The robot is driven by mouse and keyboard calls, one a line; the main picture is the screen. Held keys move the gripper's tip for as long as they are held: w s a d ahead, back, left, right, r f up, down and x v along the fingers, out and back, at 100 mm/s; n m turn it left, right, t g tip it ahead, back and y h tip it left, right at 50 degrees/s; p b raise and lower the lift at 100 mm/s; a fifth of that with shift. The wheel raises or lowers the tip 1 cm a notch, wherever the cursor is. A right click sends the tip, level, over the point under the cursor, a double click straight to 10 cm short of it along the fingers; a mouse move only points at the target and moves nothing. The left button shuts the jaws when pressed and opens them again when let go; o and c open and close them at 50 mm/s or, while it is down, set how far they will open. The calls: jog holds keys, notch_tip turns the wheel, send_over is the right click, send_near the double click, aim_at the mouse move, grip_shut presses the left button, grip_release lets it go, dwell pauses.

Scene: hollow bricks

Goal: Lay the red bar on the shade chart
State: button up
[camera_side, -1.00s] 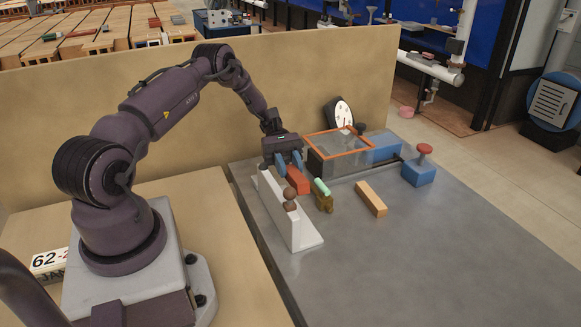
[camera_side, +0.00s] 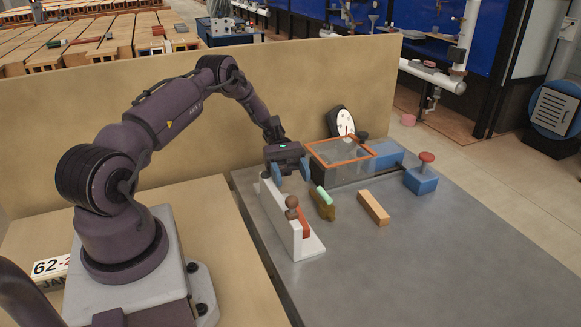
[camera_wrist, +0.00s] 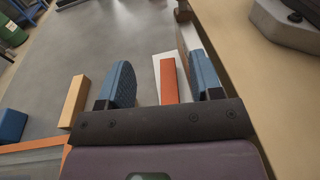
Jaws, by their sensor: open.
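The red bar (camera_side: 305,222) rests low against the white L-shaped piece (camera_side: 314,246), on or over its foot, partly hidden by the upright wall and a brown knob. In the wrist view the red bar (camera_wrist: 169,82) lies lengthwise between my fingers in the picture, with white surface along its left side. My gripper (camera_side: 290,172) is open and empty above the far end of the white piece. The bar is below it and apart from it. The wrist view shows both blue fingers of my gripper (camera_wrist: 161,75) spread wide. I cannot tell which thing is the shade chart.
A brown knob (camera_side: 292,202) stands by the white wall. A green piece on a brown block (camera_side: 324,203) and an orange bar (camera_side: 373,207) lie to the right. An orange-rimmed clear box (camera_side: 340,152) and a blue block with red knob (camera_side: 421,181) stand behind. The front-right table is clear.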

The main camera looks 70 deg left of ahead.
jog(key=shift+a, duration=2.7)
notch_tip(320, 180, up, 8)
jog(key=shift+w+d+f, duration=0.15)
jog(key=shift+w+d, duration=0.05)
jog(key=shift+w, duration=0.1)
jog(key=s+d+m+y, duration=0.2)
jog(key=d+m+y, duration=0.2)
jog(key=d+y, duration=0.25)
jog(key=s+d+r+m+t+y, duration=0.7)
jog(key=s+d+r+m+y, duration=0.3)
jog(key=d+r, duration=0.5)
jog(key=s+r+m, duration=0.2)
jog(key=s, duration=0.1)
jog(key=shift+s+d+r+t, duration=0.15)
jog(key=shift+s+r+t, duration=0.15)
jog(key=shift+s+r, duration=0.1)
